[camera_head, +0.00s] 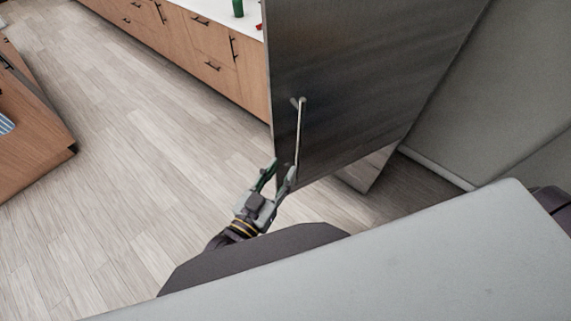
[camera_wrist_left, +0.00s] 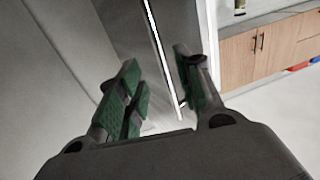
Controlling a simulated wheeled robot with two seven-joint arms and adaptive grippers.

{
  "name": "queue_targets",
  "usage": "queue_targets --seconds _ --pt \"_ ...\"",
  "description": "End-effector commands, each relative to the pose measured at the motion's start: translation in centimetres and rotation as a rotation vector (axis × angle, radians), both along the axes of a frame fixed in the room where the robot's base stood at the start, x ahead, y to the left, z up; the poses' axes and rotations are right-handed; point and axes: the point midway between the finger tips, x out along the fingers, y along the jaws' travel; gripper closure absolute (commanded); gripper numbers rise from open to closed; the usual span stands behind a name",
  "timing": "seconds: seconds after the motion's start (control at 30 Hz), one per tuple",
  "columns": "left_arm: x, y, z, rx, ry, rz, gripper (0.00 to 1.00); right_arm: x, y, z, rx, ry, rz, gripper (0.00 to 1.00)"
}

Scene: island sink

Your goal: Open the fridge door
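The fridge door (camera_head: 365,75) is a tall dark metal panel in the middle of the head view. Its slim vertical handle (camera_head: 301,135) is near the door's left edge. My left gripper (camera_head: 278,178) is at the lower end of this handle. In the left wrist view my left gripper (camera_wrist_left: 160,95) has its green-padded fingers spread apart. The bright handle bar (camera_wrist_left: 160,55) runs down between them in the picture; whether a finger touches it I cannot tell. I cannot tell whether the door is ajar. My right gripper does not show.
Wooden cabinets (camera_head: 190,38) with a white top stand behind at the left, with a green bottle (camera_head: 238,8) on it. Another wooden unit (camera_head: 30,135) is at the far left. Bare wooden floor (camera_head: 130,140) lies between. A grey wall (camera_head: 500,100) stands at the right.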

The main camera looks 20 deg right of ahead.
Motion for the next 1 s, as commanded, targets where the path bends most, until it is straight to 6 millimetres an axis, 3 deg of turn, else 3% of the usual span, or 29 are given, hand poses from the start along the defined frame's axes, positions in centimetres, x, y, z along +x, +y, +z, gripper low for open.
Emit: queue_targets --seconds 0.23,0.63,0.9,1.0 --pt "-1.1 1.1 0.0 0.000 0.000 -0.001 0.65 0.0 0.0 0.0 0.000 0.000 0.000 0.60" --pt "-1.2 1.3 0.1 -0.001 0.000 0.000 0.65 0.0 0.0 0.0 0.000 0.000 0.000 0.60" --pt "-0.6 1.4 -0.7 -0.012 0.026 -0.002 0.99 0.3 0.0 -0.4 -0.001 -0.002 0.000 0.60" --pt "0.1 1.6 -1.8 -0.025 0.062 -0.005 1.00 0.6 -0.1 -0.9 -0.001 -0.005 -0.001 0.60"
